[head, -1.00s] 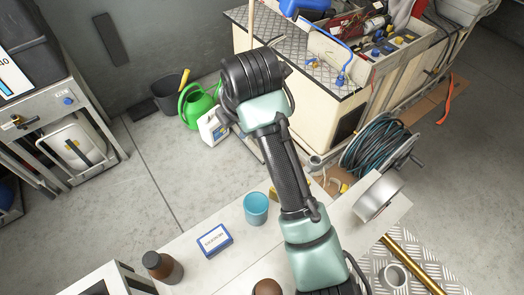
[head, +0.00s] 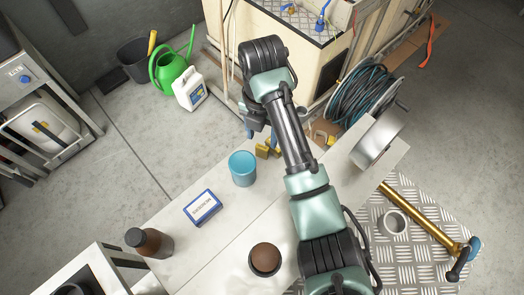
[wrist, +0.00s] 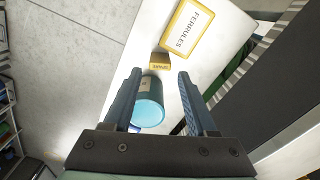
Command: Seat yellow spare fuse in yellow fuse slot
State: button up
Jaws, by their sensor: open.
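I cannot pick out the yellow spare fuse or the yellow fuse slot for sure. A small yellow block with a label (wrist: 160,62) lies on the light bench in the wrist view, just beyond my fingertips. Yellow pieces (head: 262,151) also show beside the arm in the head view, partly hidden. My gripper (wrist: 159,78) is open and empty, pointing down over the bench. A blue cup (wrist: 148,110) shows between its fingers, below them. In the head view the gripper is mostly hidden behind my arm.
A yellow-edged FERRULES box (wrist: 193,28) lies beyond the block. On the bench are the blue cup (head: 243,168), a blue-edged box (head: 203,207), a brown bottle (head: 150,242), a round brown-topped item (head: 265,259) and a metal roll (head: 377,143). A hose reel (head: 362,97) stands behind.

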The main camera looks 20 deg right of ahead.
aim_at(262, 147)
notch_tip(262, 147, down, 5)
jog(key=shift+f+p, duration=0.15)
jog(key=shift+p, duration=0.25)
grip_shut()
